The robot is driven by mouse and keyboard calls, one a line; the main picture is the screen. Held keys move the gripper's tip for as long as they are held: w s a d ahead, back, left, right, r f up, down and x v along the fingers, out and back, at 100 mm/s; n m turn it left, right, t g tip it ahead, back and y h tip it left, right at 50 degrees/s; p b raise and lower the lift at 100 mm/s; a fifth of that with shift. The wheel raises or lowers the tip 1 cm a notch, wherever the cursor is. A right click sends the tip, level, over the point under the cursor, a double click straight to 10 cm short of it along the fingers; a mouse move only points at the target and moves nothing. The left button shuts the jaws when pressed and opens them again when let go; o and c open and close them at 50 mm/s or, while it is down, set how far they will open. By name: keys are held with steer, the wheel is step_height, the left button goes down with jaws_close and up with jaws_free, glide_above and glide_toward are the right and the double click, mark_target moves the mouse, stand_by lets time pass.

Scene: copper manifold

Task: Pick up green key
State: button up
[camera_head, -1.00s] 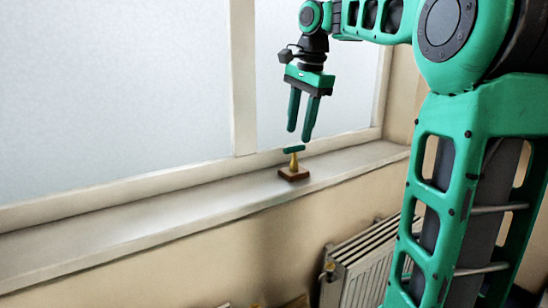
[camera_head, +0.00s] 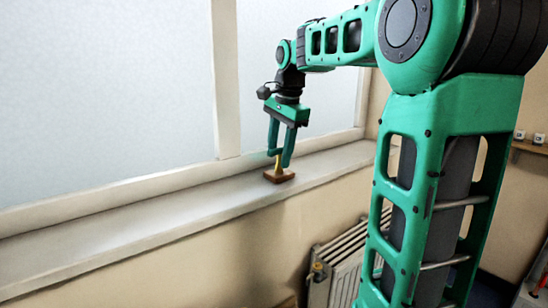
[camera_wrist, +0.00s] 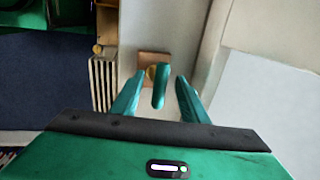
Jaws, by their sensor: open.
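The green key (camera_wrist: 159,86) shows in the wrist view as a narrow upright green piece between my two fingers, with a gap on each side. It sits on a brass post (camera_head: 278,162) on a square brown base (camera_head: 279,177), which also shows in the wrist view (camera_wrist: 146,57). The base stands on the windowsill. My gripper (camera_head: 279,160) is open, pointing down around the key, its fingertips above the base. In the head view the fingers mostly hide the key and I cannot tell it apart from them.
The windowsill (camera_head: 150,208) is clear on both sides of the base. The window frame (camera_head: 227,90) rises close behind it. A radiator (camera_head: 338,262) stands below the sill, on the wall.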

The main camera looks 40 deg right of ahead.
steer(key=shift+c, duration=0.2)
steer(key=shift+d, duration=0.1)
jaws_close()
steer(key=shift+r, duration=0.1)
